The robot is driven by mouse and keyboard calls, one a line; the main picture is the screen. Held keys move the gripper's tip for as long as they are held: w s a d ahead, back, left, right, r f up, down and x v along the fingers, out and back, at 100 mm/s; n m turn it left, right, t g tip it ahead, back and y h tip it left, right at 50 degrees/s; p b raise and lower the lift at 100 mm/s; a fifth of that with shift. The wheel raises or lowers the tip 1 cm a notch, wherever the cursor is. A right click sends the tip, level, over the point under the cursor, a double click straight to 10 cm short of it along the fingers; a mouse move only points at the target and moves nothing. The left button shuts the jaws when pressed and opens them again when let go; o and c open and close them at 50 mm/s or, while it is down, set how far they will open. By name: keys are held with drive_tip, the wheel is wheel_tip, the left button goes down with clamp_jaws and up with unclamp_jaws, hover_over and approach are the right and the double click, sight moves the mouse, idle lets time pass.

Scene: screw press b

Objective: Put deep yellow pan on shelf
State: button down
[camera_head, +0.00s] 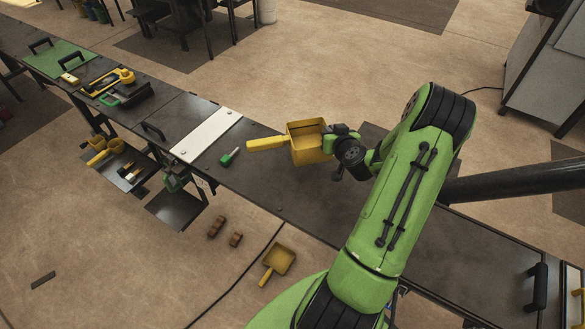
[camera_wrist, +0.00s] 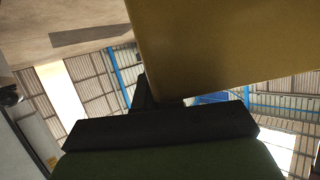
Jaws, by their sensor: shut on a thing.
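A deep yellow pan (camera_head: 308,150) with a long handle pointing left is over the dark bench (camera_head: 300,205). My gripper (camera_head: 335,141) is shut on the pan's right side, away from the handle. In the wrist view the pan's yellow wall (camera_wrist: 225,45) fills the upper right, close to the dark gripper parts (camera_wrist: 160,125). The pan looks raised above the bench, though its exact height is hard to judge. Low dark shelf plates (camera_head: 172,212) hang at the bench's left front side, another one (camera_head: 135,188) carrying yellow-handled items.
A second, shallower yellow pan (camera_head: 277,262) is below the bench edge, near two brown blocks (camera_head: 216,227). A green-handled tool (camera_head: 229,156) and a white plate (camera_head: 206,135) lie on the bench left of the held pan. Black handles stand along the bench.

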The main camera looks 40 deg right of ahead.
wheel_tip(320, 180, down, 10)
drive_tip(key=shift+b, duration=0.4)
drive_tip(key=shift+f, duration=0.1)
drive_tip(key=c, duration=1.3)
unclamp_jaws()
drive_tip(key=shift+o, duration=0.2)
drive_tip(key=shift+s+r, duration=0.15)
drive_tip(key=shift+r, duration=0.05)
drive_tip(key=b+v, duration=0.2)
drive_tip(key=v, duration=0.9)
drive_tip(key=shift+s+a+r, duration=0.2)
drive_tip(key=shift+s+r, duration=0.05)
drive_tip(key=shift+r, duration=0.05)
